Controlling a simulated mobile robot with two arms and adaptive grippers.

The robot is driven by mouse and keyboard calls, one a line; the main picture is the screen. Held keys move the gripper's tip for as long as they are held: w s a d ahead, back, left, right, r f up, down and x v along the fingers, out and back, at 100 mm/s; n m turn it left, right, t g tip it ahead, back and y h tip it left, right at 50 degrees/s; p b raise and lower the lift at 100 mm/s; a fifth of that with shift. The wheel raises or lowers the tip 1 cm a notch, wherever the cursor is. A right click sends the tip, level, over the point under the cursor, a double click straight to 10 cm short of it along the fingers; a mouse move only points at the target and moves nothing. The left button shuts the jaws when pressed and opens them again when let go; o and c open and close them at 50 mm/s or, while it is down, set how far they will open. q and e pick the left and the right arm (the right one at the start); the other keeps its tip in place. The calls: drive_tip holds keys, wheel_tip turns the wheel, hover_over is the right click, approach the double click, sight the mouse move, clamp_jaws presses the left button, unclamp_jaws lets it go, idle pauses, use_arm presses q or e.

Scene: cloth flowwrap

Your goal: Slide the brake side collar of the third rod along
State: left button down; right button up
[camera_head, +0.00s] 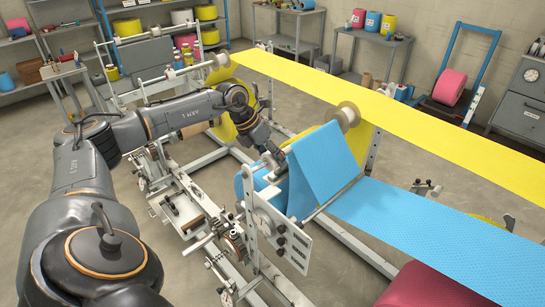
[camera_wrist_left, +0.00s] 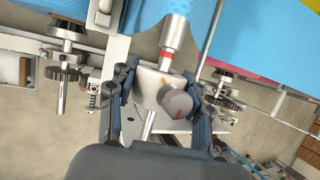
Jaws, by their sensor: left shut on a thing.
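My left gripper (camera_head: 273,157) reaches in from the left to the near end of the blue cloth roll (camera_head: 266,184). In the left wrist view the left gripper (camera_wrist_left: 161,84) is shut on a pale block-shaped collar (camera_wrist_left: 149,80) with a round grey knob, one finger on each side. The collar sits around a metal rod (camera_wrist_left: 173,45), which has a red band just beyond the collar and runs up into the blue roll. In the head view the gripper hides the collar. My right gripper is not in view.
A gauge plate (camera_head: 280,232) stands beside the blue roll. Yellow web (camera_head: 330,86) and blue web (camera_head: 440,225) stretch right. In the wrist view, geared brackets flank the gripper at left (camera_wrist_left: 63,73) and right (camera_wrist_left: 222,100). A red roll (camera_head: 435,287) lies in front.

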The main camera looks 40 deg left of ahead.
sight(287, 147)
use_arm(q)
drive_tip(key=w, duration=0.6)
drive_tip(key=shift+d, duration=0.25)
drive_tip(key=shift+s, duration=0.1)
drive_tip(key=c, duration=0.6)
unclamp_jaws()
drive_tip(key=shift+o, duration=0.2)
drive_tip(key=v, duration=1.2)
